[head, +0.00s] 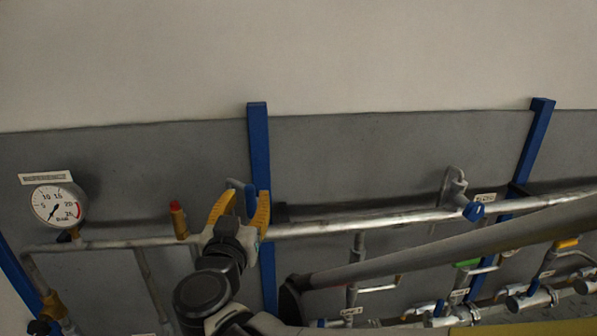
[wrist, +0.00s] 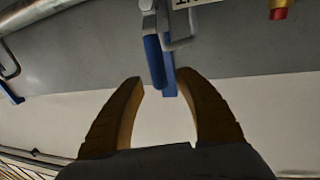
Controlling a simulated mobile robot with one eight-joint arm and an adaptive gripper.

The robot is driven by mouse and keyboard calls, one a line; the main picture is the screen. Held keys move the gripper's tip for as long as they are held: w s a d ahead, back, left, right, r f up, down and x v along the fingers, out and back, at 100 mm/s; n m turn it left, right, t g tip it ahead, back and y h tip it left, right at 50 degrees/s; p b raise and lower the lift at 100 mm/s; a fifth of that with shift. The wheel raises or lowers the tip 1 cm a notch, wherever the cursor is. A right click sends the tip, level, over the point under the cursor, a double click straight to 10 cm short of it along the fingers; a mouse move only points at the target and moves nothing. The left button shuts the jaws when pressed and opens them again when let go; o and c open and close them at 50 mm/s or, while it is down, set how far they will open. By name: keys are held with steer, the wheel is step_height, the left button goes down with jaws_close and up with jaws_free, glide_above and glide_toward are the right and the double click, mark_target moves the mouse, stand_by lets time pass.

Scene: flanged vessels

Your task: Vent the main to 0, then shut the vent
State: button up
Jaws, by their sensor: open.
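The round white pressure gauge (head: 58,206) is at the left in the head view. Its needle points down-left, below the 5 mark; the exact reading is too small to tell. My gripper (head: 246,193) is open, its two yellow fingers pointing up by the pipe in front of a blue post. A blue lever handle (wrist: 153,60) on a grey metal fitting is at the top middle of the wrist view. Its lower end is just beyond and between the open fingertips (wrist: 160,78), with no visible grip on it. Whether this is the vent handle cannot be told.
The main pipe (head: 350,224) runs across the grey panel. Blue posts (head: 259,150) and (head: 535,140) support it. A red-tipped brass fitting (head: 178,218) is left of my gripper. Another blue-handled valve (head: 473,211) is right. Lower pipework fills the bottom right.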

steer(key=shift+w, duration=1.4)
jaws_close()
